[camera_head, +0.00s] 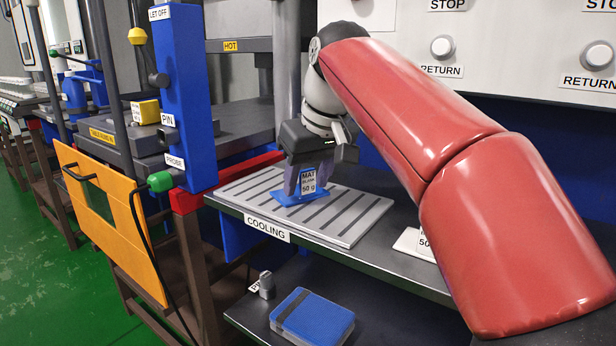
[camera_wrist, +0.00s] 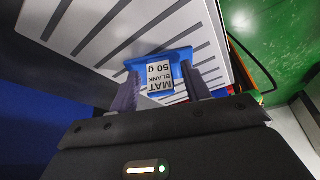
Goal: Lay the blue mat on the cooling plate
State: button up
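The blue mat (camera_head: 286,198) is at the middle of the grey slotted cooling plate (camera_head: 345,222), low over it or resting on it; I cannot tell if a thin gap is left. A white label reading MAT BLANK 50 g (camera_head: 308,182) stands up from it between my fingers. My gripper (camera_head: 307,185) points down at the mat, its fingers on either side of the label. In the wrist view the mat's blue edge (camera_wrist: 178,54) shows at the fingertips, with slots of the plate beyond. Whether the fingers press on the mat is not clear.
A white labelled piece (camera_head: 412,243) lies on the dark bench right of the plate. A blue block with a dark band (camera_head: 312,318) is on the lower shelf. A blue post (camera_head: 182,90) and an orange panel (camera_head: 108,215) stand left. Most of the plate is bare.

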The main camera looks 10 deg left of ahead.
jog(key=p+v, duration=0.4)
jog(key=v, duration=0.8)
jog(key=shift+r+p, duration=0.15)
jog(key=shift+p, duration=0.15)
